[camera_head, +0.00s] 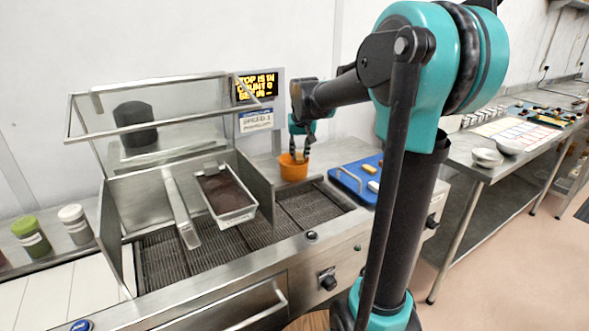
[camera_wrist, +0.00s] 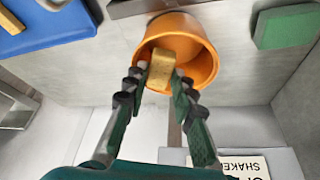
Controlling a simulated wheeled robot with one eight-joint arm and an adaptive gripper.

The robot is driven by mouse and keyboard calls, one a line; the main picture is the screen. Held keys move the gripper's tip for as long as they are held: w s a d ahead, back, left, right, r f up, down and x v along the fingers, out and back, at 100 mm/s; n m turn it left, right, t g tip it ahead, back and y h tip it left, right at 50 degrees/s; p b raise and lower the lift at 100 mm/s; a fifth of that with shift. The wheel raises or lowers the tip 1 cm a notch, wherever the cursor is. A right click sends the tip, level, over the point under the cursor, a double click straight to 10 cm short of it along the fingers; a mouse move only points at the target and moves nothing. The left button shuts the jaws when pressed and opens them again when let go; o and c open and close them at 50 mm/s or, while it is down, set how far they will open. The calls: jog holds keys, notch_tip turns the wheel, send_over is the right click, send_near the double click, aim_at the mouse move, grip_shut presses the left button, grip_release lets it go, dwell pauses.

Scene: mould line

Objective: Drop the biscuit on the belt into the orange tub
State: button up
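The orange tub (camera_head: 293,171) stands on the metal counter at the far end of the line; it also shows in the wrist view (camera_wrist: 207,62), its open mouth facing the camera. My gripper (camera_head: 298,155) is directly above the tub with its fingers pointing down. In the wrist view my gripper (camera_wrist: 160,78) is shut on a golden-brown biscuit (camera_wrist: 162,70), one finger on each side. The biscuit is in front of the tub's mouth; its exact height against the rim is hard to tell. In the head view the biscuit is hidden.
The dark mesh belt (camera_head: 285,207) runs along the line, with a mould of brown filling (camera_head: 228,192) over it. A blue tray (camera_head: 347,176) with light and yellow pieces lies right of the tub. A clear guard (camera_head: 180,120) rises at left. A green block (camera_wrist: 286,27) is beside the tub.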

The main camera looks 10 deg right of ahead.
jog(key=o, duration=0.3)
jog(key=shift+o, duration=0.2)
jog(key=v, duration=1.2)
jog(key=shift+s, duration=0.1)
